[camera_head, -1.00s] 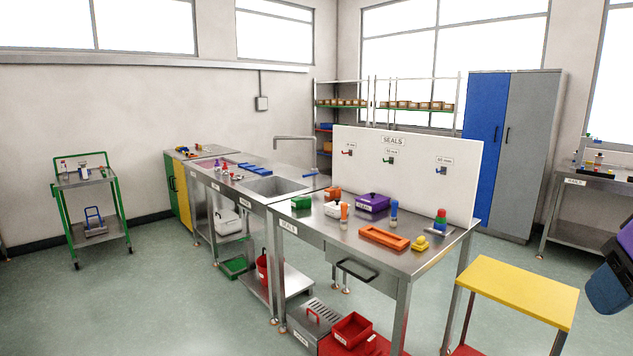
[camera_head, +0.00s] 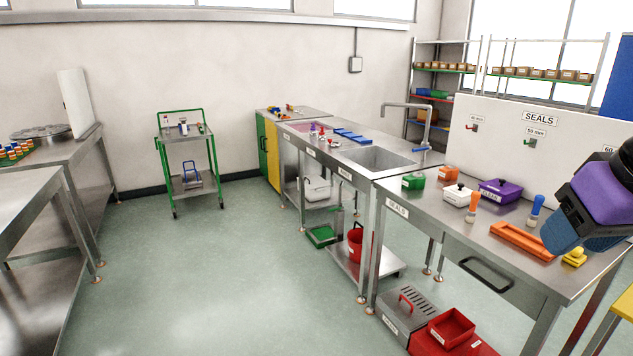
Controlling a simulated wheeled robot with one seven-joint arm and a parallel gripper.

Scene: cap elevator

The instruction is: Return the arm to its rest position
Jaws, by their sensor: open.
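Part of my arm (camera_head: 597,199), with purple, dark blue and black sections, reaches in from the right edge, in front of the steel seals table (camera_head: 412,224). My gripper and its fingers do not show, so I cannot see whether it holds anything. The arm hides part of the table's right side and of the white board behind it.
The table bears an orange tray (camera_head: 522,241), a purple box (camera_head: 499,190) and a white box (camera_head: 457,195). A sink counter (camera_head: 345,170) adjoins it. A green cart (camera_head: 184,155) stands farther back. A steel table (camera_head: 30,190) is at left. The middle floor is clear.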

